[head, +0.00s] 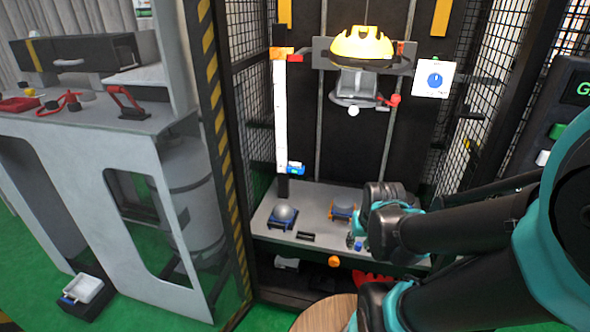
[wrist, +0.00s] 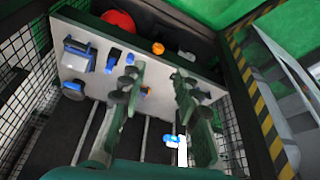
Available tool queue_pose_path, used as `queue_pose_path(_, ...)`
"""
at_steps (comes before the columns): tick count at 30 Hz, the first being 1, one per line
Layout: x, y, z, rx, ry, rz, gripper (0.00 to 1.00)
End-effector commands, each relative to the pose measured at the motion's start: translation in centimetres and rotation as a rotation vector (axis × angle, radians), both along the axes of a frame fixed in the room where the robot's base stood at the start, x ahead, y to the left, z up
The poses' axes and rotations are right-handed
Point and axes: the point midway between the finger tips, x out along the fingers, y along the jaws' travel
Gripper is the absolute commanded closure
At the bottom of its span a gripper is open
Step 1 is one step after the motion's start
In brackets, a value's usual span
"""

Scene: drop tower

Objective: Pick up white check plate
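A white square plate with a blue round dial (head: 433,78) is fixed at the upper right of the tower in the head view. It is the only clear white plate, but I cannot tell if it is the check plate. My gripper (wrist: 157,85) is over the grey bench, its two fingers apart with nothing held between them in the wrist view. In the head view my arm reaches in from the right and hides the bench's right part. The wrist view shows a blue and white block (wrist: 78,56) on that part.
A yellow dome (head: 362,44) hangs above. A white vertical scale (head: 280,115) and mesh walls (head: 250,90) bound the tower.

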Motion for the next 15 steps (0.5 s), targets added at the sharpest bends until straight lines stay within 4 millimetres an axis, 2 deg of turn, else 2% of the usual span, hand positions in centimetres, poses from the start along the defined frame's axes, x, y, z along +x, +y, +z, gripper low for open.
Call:
queue_pose_path(12, 0.05, 0.02, 0.02, 0.001, 0.000, 0.001, 0.67)
queue_pose_path(15, 0.80, 0.25, 0.37, 0.009, 0.005, 0.014, 0.67)
